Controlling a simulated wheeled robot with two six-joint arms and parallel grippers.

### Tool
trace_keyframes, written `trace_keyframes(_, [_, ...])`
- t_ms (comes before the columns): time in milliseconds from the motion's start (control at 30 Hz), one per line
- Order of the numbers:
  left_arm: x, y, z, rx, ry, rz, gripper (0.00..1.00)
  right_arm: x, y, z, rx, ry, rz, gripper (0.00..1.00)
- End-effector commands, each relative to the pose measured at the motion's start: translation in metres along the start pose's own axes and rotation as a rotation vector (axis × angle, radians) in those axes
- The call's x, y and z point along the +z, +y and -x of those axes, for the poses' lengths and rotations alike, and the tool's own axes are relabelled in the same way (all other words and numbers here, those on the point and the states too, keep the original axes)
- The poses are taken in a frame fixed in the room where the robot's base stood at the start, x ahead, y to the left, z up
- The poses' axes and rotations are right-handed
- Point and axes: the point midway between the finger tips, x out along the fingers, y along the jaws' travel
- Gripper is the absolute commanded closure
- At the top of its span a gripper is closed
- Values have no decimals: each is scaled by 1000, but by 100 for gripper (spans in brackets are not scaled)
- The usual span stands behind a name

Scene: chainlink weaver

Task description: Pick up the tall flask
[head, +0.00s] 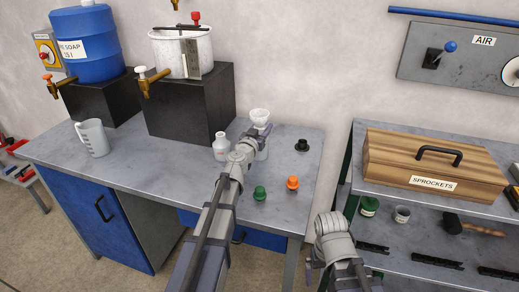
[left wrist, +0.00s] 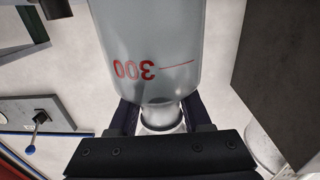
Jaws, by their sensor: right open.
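The tall flask (head: 262,151) stands on the grey bench, pale and clear, with a white flared top (head: 260,117). In the left wrist view its body (left wrist: 158,45) appears upside down with a red 300 mark. Its neck (left wrist: 161,113) lies between the fingers of my left gripper (left wrist: 161,118). The fingers are close on both sides of the neck; I cannot tell whether they touch it. In the head view my left arm hides part of the flask.
A white bottle (head: 221,146) stands just left of the flask. A dark block (head: 190,103) carries a white pot behind. A jug (head: 93,138) stands far left. The shelf (head: 440,232) is at right.

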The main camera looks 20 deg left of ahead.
Motion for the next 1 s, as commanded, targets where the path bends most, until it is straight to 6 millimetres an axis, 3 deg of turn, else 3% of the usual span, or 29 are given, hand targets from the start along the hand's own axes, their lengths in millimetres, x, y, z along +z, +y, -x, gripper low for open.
trace_keyframes(33, [0, 0, 0, 0, 0, 0, 60, 0, 0, 0, 0, 0, 0, 0])
trace_keyframes(400, [0, 0, 0, 0, 0, 0, 100, 0, 0, 0, 0, 0, 0, 0])
trace_keyframes(1000, [0, 0, 0, 1, 0, -1, 100, 0, 0, 0, 0, 0, 0, 0])
